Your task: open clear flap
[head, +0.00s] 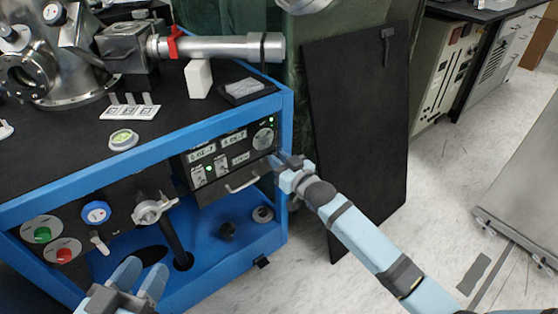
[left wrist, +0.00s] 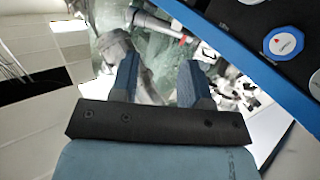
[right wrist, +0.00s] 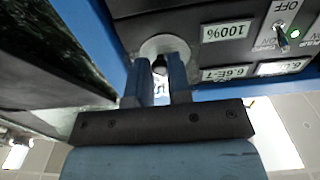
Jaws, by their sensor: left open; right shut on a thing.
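No clear flap can be made out for certain. A dark control panel (head: 225,153) with displays, switches and a round grey dial (head: 263,138) is set in the front of the blue frame. A curved silver handle (head: 243,183) is below it. My right gripper (head: 281,160) is at the panel's right end, just below the dial. In the right wrist view its fingers are shut on a small black knob (right wrist: 160,66) in front of the dial (right wrist: 164,45); the fingers partly hide both. My left gripper (head: 141,274) is open and empty, low in front of the blue frame.
The blue frame (head: 90,190) carries a black top with metal vacuum parts (head: 215,48). A blue knob (head: 96,212), a metal valve handle (head: 152,209) and green and red buttons are on its front. A black board (head: 355,130) stands at right. Pale floor is open beyond.

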